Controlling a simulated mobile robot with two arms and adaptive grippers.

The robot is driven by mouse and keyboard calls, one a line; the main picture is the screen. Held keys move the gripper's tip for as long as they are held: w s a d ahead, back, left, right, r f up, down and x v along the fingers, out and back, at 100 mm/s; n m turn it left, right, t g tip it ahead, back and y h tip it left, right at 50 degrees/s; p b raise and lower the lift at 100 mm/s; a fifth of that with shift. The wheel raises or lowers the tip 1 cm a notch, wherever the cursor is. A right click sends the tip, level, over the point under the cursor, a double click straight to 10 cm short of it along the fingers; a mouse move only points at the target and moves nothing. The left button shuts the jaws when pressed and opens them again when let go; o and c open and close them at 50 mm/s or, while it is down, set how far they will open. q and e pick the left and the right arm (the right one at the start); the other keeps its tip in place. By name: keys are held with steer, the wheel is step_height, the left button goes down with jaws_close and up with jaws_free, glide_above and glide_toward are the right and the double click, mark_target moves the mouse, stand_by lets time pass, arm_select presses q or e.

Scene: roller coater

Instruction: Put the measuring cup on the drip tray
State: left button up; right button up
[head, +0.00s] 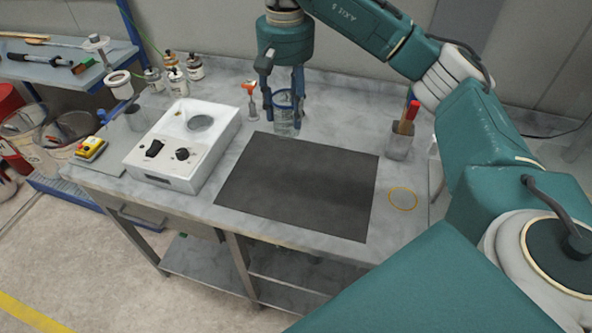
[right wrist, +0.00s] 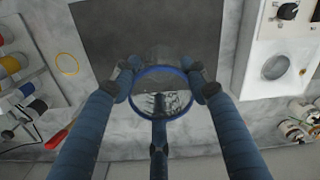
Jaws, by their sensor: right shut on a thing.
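The measuring cup (head: 285,127) is clear with a blue rim. It is upright at the back of the bench, just behind the dark sheet. My right gripper (head: 284,108) points down and is shut on it, with fingers on both sides of the cup. In the right wrist view, the cup's round blue rim (right wrist: 163,69) sits between the fingertips (right wrist: 162,88), with dark markings inside. I cannot tell whether its base touches the bench. A flat dark rectangular sheet (head: 300,185) on the bench may be the drip tray; I cannot tell for sure. My left gripper is not in view.
A white device (head: 190,165) with knobs stands left of the sheet. A small orange-topped item (head: 250,92) stands close left of the cup. A grey holder (head: 399,145) with red-handled tools and a yellow ring (head: 403,199) are at right. Several jars stand at back left. The dark sheet is clear.

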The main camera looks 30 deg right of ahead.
steer(key=shift+w+a+f+p, duration=0.1)
steer(key=shift+f+p, duration=0.7)
steer(key=shift+f, duration=4)
steer(key=shift+a+f+p, duration=0.1)
steer(key=shift+f+p, duration=0.65)
steer(key=shift+f, duration=4.1)
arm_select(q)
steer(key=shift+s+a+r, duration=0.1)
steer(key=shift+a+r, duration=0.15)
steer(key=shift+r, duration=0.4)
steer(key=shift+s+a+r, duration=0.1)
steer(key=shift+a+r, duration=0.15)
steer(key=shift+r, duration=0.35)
arm_select(e)
steer(key=o, duration=1.1)
steer(key=shift+o, duration=0.2)
